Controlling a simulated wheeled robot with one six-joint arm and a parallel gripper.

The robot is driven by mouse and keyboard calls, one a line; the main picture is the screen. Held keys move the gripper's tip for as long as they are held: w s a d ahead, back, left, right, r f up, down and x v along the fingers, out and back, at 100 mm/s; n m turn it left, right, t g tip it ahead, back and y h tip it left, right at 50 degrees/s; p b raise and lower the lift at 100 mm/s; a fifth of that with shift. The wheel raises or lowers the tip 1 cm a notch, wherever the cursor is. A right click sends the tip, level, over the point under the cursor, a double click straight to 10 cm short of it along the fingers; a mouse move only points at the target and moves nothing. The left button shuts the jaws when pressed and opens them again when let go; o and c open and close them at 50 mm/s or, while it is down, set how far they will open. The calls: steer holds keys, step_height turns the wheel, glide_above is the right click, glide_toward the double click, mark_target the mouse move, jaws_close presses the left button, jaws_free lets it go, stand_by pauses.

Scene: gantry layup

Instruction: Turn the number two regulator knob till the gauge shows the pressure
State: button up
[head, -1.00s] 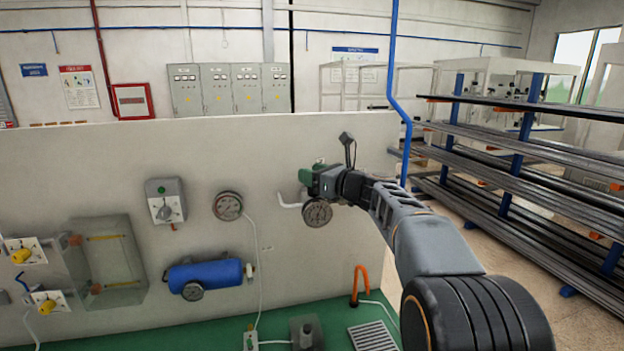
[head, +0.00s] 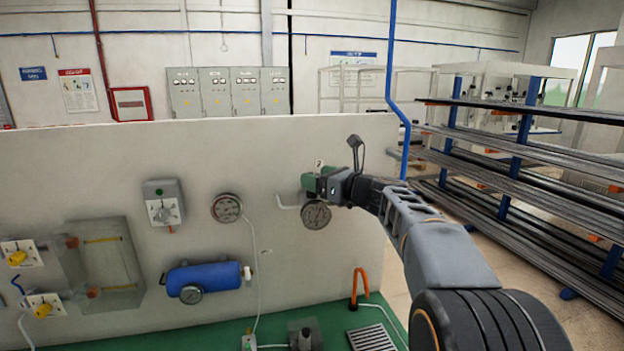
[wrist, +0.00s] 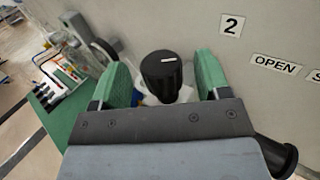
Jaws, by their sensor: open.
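The number two regulator knob (wrist: 161,76) is black with a white mark on its top, in the middle of the wrist view. My gripper (wrist: 160,82) is open, with one green finger on each side of the knob and a gap to each. A label "2" (wrist: 231,25) is on the panel beside it. In the head view my gripper (head: 316,183) is at the panel and hides the knob. A round gauge (head: 315,214) hangs just below it; its needle is too small to read.
The pale panel (head: 350,140) also bears another gauge (head: 227,208), a switch box (head: 163,204) and a blue cylinder (head: 204,278) to the left. "OPEN" lettering (wrist: 275,65) is right of the knob. Racks of bars (head: 540,150) stand at the right.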

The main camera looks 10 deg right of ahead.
steer(key=b+v, duration=0.2)
steer(key=v, duration=0.9)
steer(key=shift+s, duration=0.25)
steer(key=shift+d, duration=0.1)
steer(key=s+a+f+n+g+h, duration=0.1)
steer(key=s+f+n+g+h, duration=0.15)
steer(key=f+n, duration=0.45)
steer(key=s+f+n+g+h, duration=0.2)
steer(key=f+n+g, duration=0.25)
steer(key=f, duration=0.55)
steer(key=s+a+f+n+g+h, duration=0.1)
steer(key=s+a+f+n+h, duration=0.2)
steer(key=s+f+n, duration=0.2)
steer(key=s+a+f+n+g+h, duration=0.2)
steer(key=s+a+f+n+h, duration=0.1)
steer(key=s+n, duration=0.7)
step_height(320, 180, down, 3)
steer(key=shift+s+a+r+n, duration=0.2)
steer(key=shift+a+n, duration=0.45)
steer(key=shift+n, duration=0.5)
